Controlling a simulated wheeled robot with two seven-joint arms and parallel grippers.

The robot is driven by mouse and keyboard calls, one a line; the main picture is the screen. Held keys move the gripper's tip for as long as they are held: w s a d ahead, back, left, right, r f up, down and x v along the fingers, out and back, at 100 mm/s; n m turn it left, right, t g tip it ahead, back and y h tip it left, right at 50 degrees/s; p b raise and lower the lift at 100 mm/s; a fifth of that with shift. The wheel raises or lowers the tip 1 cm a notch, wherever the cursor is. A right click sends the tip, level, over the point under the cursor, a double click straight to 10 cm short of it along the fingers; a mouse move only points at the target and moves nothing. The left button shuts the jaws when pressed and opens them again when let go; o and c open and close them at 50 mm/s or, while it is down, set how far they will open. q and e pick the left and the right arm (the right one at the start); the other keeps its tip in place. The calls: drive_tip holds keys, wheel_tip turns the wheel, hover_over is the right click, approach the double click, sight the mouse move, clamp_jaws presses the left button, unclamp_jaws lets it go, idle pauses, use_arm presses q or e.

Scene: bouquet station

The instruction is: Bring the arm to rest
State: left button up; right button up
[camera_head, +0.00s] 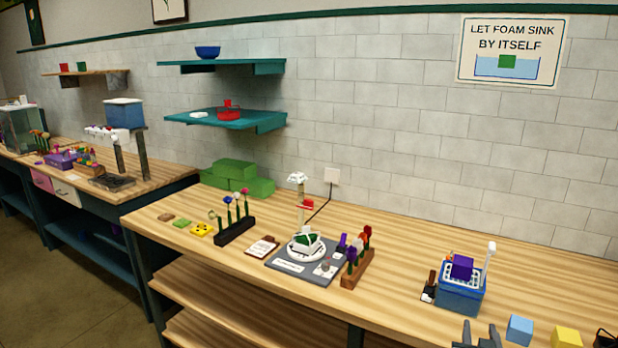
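My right gripper (480,335) shows at the bottom edge, right of centre, as two dark fingertips. They stand apart with nothing visible between them. The rest of that arm is out of frame. The gripper is in front of the blue container (461,298), which holds a purple block (461,267). My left gripper is not in view.
A light blue block (519,330) and a yellow block (566,337) are right of the gripper. A wooden flower rack (358,270), a grey mat (285,272) with a white stand and a black flower rack (235,232) are further left. The back right worktop is clear.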

drive_tip(key=s+a+f+n+g+y, duration=0.25)
drive_tip(key=s+a+f, duration=0.25)
drive_tip(key=s+f, duration=0.4)
drive_tip(key=s+a+f+n+g+y, duration=0.1)
drive_tip(key=s+a+f+g+y, duration=0.15)
drive_tip(key=s+a+f, duration=0.6)
drive_tip(key=s+a+f+n+g+y, duration=0.1)
drive_tip(key=s+a+g, duration=0.15)
drive_tip(key=s, duration=0.75)
drive_tip(key=s+a+f+n+g+y, duration=0.1)
drive_tip(key=s+f+n+g, duration=0.15)
drive_tip(key=s, duration=0.85)
wheel_tip(320, 180, down, 29)
drive_tip(key=g+b, duration=0.1)
drive_tip(key=b, duration=0.1)
drive_tip(key=s+d+f+g+b, duration=0.1)
drive_tip(key=s+d+f+b, duration=0.1)
drive_tip(key=s+f, duration=1.7)
drive_tip(key=shift+d+f+m+g+h, duration=0.3)
drive_tip(key=shift+d+f+g, duration=0.15)
drive_tip(key=shift+f, duration=0.4)
drive_tip(key=shift+s, duration=0.1)
